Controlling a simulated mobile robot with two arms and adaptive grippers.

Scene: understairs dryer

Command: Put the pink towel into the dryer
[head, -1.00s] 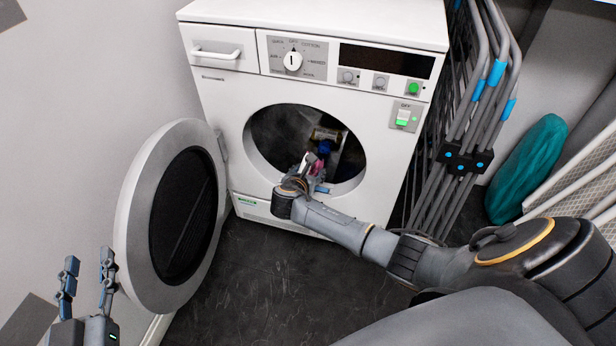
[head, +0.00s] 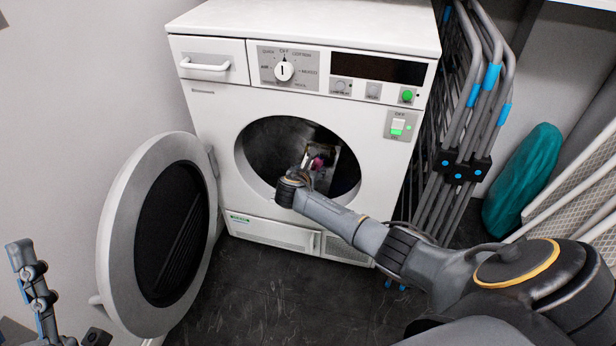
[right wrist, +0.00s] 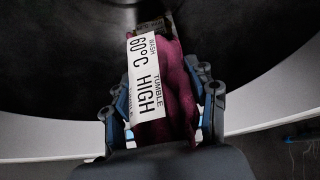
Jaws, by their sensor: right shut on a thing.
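The white dryer (head: 215,120) stands against the back wall, its round door (head: 115,245) swung open to the left. My right gripper (head: 312,168) is inside the drum opening (head: 262,150), shut on the pink towel (head: 318,161). In the right wrist view the towel (right wrist: 178,85) looks dark magenta and folded, held between the two fingers of my gripper (right wrist: 163,110). Its white label reads 60°C HIGH. The dark drum shows behind it and the pale rim below. In the head view the arm and gripper partly hide the towel. My left gripper (head: 65,300) is empty, fingers spread, at the lower left.
A folded grey drying rack (head: 465,120) with blue joints stands close to the dryer's right side. The dark floor (head: 270,290) before the dryer is clear.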

